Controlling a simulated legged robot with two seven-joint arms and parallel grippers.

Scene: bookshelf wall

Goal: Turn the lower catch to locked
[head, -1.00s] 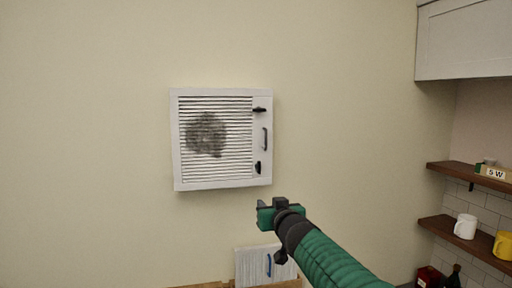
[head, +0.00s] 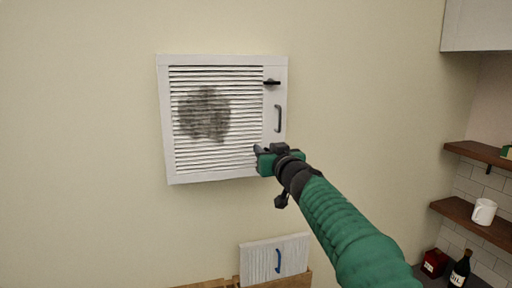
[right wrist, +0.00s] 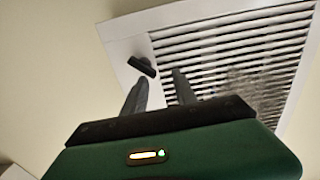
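A white louvred wall panel (head: 164,120) hangs on the wall, with a dark smudge on its slats. The upper catch (head: 271,82), black, lies level on the panel's right side, above a grey handle (head: 278,118). The lower catch is hidden behind my right gripper (head: 258,158) in the head view. In the right wrist view, a dark catch (right wrist: 142,66), apparently the lower one, sits on the white frame just beyond my fingers (right wrist: 160,90). The fingers are apart with nothing between them. My left gripper is not in view.
A smaller white board with a blue handle (head: 278,260) stands in a wooden box below the panel. To the right are wooden shelves (head: 475,222) with a white mug (head: 484,211), plus a dark bottle (head: 460,270) and a red box (head: 434,262). The wall around the panel is bare.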

